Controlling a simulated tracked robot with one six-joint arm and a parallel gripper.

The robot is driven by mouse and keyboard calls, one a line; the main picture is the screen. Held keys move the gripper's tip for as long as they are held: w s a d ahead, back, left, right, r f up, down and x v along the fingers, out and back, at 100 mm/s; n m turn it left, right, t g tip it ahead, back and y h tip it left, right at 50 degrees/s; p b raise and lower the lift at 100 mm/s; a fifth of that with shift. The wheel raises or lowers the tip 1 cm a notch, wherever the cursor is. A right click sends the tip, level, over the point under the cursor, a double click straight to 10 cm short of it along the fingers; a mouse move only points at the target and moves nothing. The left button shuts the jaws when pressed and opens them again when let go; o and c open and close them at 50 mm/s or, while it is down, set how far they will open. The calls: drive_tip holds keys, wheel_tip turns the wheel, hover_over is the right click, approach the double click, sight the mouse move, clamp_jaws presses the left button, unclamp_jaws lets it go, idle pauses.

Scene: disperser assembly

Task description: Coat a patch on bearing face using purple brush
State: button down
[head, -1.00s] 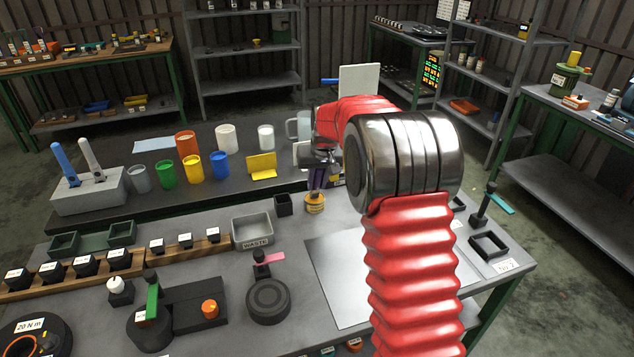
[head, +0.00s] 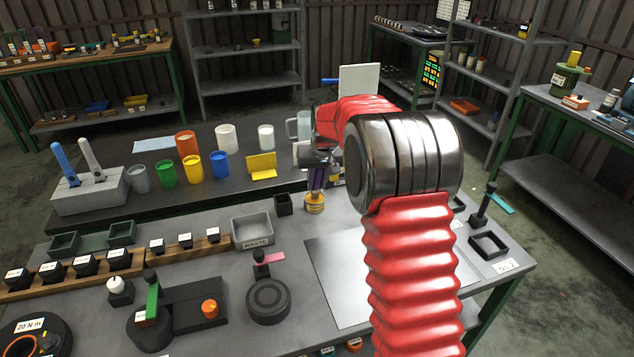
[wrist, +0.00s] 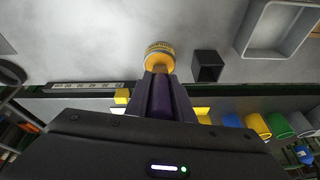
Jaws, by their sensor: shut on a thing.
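My gripper (wrist: 160,92) is shut on the purple brush (wrist: 161,103), with its handle between the fingers. In the head view the purple brush (head: 317,179) points down at a small yellow tin (head: 315,204). In the wrist view the tin (wrist: 160,50) lies right at the brush's lower end.
A small dark box (head: 283,205) and the grey waste tray (head: 252,231) stand left of the tin. Several coloured cups, including a blue cup (head: 220,165), stand behind. A bare metal plate (head: 345,275) lies on the right, partly behind my arm.

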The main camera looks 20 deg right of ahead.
drive_tip(key=shift+r, duration=3.45)
